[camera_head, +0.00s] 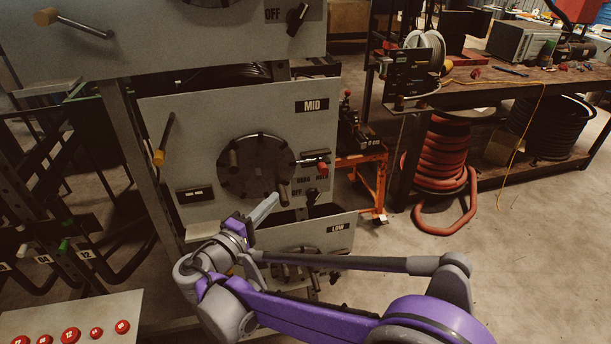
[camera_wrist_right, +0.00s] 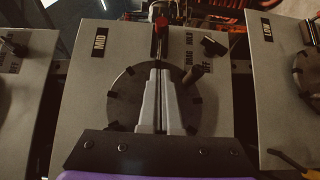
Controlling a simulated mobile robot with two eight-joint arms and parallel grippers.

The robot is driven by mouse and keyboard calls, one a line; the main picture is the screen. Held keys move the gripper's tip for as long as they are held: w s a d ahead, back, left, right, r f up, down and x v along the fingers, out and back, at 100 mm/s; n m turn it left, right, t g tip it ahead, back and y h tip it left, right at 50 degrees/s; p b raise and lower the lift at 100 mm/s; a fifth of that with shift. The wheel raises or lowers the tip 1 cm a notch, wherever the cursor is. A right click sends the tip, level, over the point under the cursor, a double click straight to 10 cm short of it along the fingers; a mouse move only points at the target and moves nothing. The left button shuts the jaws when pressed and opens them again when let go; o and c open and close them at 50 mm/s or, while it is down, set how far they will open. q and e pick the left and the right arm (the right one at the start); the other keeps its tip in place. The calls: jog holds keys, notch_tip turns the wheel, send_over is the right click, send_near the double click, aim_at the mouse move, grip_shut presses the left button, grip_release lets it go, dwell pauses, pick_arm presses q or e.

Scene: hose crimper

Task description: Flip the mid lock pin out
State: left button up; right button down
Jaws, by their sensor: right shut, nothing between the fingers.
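The MID panel (camera_head: 215,125) is a tilted grey plate with a dark round disc (camera_head: 250,160) carrying stubs. The mid lock pin (camera_head: 322,168), a short rod with a red end, sits at the disc's right edge. In the right wrist view the red pin (camera_wrist_right: 161,27) stands just beyond the fingertips; I cannot tell whether they touch. My right gripper (camera_head: 276,198) is shut and empty, in front of the disc's lower right part. Its pale fingers (camera_wrist_right: 159,72) lie together over the disc in the wrist view. My left gripper is not in view.
A dark OFF switch (camera_head: 313,196) sits below the pin. A handle with a wooden-coloured end (camera_head: 160,157) is at the panel's left. The LOW panel (camera_head: 335,240) is below, partly behind my right arm.

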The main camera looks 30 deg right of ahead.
aim_at(324, 172)
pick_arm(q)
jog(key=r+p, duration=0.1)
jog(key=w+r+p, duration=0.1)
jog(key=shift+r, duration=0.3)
pick_arm(e)
jog(key=s+d+x, duration=0.1)
jog(key=s+x, duration=0.1)
jog(key=x, duration=1)
jog(key=shift+d, duration=0.65)
jog(key=d, duration=0.1)
jog(key=s+d, duration=0.1)
jog(key=d, duration=0.1)
jog(key=shift+d, duration=0.25)
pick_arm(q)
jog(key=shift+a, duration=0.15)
pick_arm(e)
jog(key=shift+w, duration=0.1)
jog(key=shift+a, duration=0.1)
